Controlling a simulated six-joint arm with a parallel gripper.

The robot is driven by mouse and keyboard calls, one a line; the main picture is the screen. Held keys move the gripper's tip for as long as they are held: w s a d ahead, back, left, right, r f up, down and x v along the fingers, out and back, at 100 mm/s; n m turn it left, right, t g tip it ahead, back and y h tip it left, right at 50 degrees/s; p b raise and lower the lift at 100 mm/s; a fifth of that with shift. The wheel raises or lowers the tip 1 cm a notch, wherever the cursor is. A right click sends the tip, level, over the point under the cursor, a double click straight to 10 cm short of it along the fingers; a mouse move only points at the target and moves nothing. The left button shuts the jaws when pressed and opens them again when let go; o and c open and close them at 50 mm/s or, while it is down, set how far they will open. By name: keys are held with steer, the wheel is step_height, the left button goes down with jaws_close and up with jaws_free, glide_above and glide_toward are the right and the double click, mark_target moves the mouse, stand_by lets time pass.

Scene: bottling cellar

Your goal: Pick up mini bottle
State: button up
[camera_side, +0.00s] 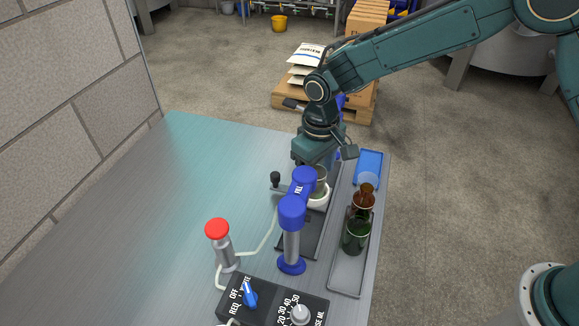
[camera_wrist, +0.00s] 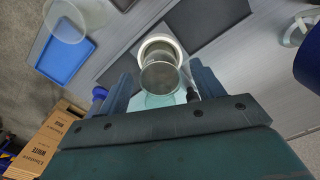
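A small clear glass mini bottle (camera_wrist: 160,76) stands at a white ring (camera_wrist: 158,41) in the wrist view. In the side view the bottle (camera_side: 320,186) is partly hidden behind the blue filling head (camera_side: 297,190), with the white ring (camera_side: 322,200) around its lower part. My gripper (camera_wrist: 163,72) is open, with one finger on each side of the bottle and a visible gap to each. In the side view my gripper (camera_side: 319,168) reaches down over the bottle from behind the filling head.
A metal tray (camera_side: 346,278) at right holds a brown bottle (camera_side: 363,203) and a green bottle (camera_side: 355,236). A blue tray (camera_side: 370,159) and a clear glass (camera_side: 367,180) are behind. A red-topped post (camera_side: 218,231) and control box (camera_side: 270,299) stand in front. The left table is clear.

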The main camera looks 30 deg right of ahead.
steer(key=c, duration=1.2)
steer(key=shift+r, duration=0.1)
step_height(320, 180, up, 20)
steer(key=shift+f, duration=0.1)
stand_by(0.3)
